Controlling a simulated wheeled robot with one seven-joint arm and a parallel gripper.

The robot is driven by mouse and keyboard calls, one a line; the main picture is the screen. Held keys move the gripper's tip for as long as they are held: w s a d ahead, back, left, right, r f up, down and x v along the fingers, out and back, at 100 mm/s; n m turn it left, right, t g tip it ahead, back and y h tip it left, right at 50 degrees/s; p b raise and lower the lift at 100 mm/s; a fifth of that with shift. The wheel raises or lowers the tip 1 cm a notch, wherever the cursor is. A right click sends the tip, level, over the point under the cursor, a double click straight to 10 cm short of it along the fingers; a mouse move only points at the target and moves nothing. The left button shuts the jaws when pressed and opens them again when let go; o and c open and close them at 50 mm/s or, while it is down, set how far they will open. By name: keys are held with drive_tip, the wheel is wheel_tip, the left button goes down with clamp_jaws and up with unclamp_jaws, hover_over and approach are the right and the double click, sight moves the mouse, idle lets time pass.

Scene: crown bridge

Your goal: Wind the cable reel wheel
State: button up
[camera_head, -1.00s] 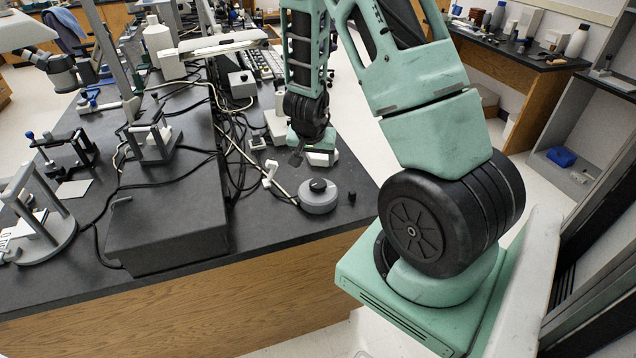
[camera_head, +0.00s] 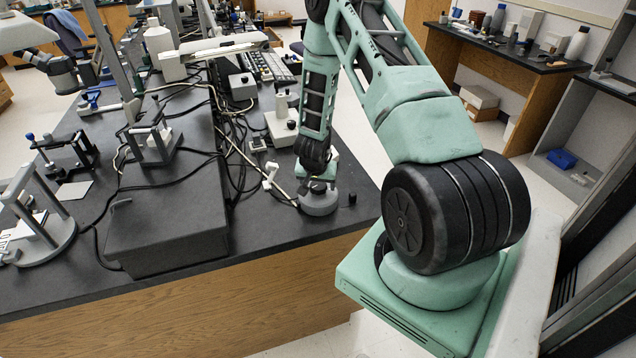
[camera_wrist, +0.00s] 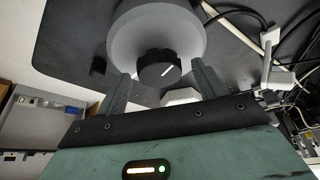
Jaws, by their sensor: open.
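The cable reel wheel (camera_head: 319,203) is a round grey drum on the dark bench top near its right front corner. It also fills the top of the wrist view (camera_wrist: 156,28), with a black knob (camera_wrist: 158,68) that bears a white line. My gripper (camera_head: 314,182) is at the reel in the head view, its tips partly hidden by my arm. In the wrist view my gripper (camera_wrist: 162,92) is open, with one finger on each side of the black knob. Gaps show between knob and fingers; I cannot tell their height difference.
A small black peg (camera_head: 352,198) stands just right of the reel. A white cable with a white fitting (camera_head: 269,178) lies to its left. A large grey box (camera_head: 165,215) fills the left bench. A white device (camera_head: 283,124) stands behind. The bench front is clear.

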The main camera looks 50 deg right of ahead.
drive_tip(key=c, duration=1)
drive_tip(key=shift+o, duration=0.2)
drive_tip(key=shift+w+r+m+g+p, duration=0.1)
drive_tip(key=shift+r+m+g+p, duration=0.1)
drive_tip(key=shift+m+g+p, duration=0.5)
drive_tip(key=shift+f+m+p, duration=0.2)
drive_tip(key=shift+m+p, duration=0.4)
drive_tip(key=shift+m, duration=0.5)
drive_tip(key=o, duration=1)
drive_tip(key=shift+c, duration=0.2)
